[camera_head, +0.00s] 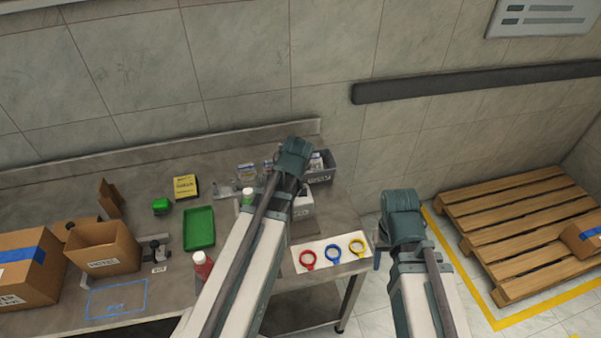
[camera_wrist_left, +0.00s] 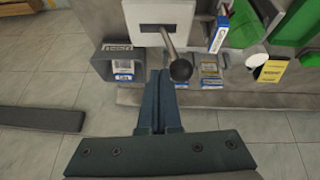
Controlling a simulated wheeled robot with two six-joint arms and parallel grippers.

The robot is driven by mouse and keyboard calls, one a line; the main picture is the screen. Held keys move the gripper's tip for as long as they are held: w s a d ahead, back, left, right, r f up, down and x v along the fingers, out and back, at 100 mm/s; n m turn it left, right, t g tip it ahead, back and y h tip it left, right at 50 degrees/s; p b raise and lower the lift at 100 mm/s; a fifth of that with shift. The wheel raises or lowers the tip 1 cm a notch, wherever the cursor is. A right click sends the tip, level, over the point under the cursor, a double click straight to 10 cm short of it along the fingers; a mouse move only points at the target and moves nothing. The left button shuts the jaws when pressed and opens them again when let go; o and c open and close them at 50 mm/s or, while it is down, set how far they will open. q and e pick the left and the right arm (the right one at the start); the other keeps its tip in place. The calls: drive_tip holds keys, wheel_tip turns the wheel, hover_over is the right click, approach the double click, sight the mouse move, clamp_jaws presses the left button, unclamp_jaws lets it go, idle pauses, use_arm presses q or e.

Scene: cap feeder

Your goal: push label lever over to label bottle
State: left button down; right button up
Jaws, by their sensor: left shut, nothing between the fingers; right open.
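The label lever (camera_wrist_left: 180,62), a metal rod with a dark round knob, sticks out from a pale box (camera_wrist_left: 160,22) in the left wrist view. My left gripper (camera_wrist_left: 160,76) is shut and empty, with its fingertips close beside the knob, on its left in that view; I cannot tell if they touch. In the head view the box (camera_head: 303,206) is partly hidden by my left arm. My right gripper (camera_head: 403,222) is open, off the table's right end.
A grey bin (camera_head: 320,172) stands by the box. A green tray (camera_head: 199,230), a yellow sign (camera_head: 185,186) and a red bottle (camera_head: 202,265) are left of my arm. A white board with coloured rings (camera_head: 332,253) lies at the right edge. A pallet (camera_head: 520,225) is on the floor.

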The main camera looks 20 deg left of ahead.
use_arm(q)
drive_tip(key=shift+s+a, duration=0.25)
drive_tip(key=shift+a, duration=0.1)
use_arm(e)
drive_tip(key=shift+d, duration=0.1)
use_arm(q)
drive_tip(key=shift+s+a, duration=0.1)
idle(0.4)
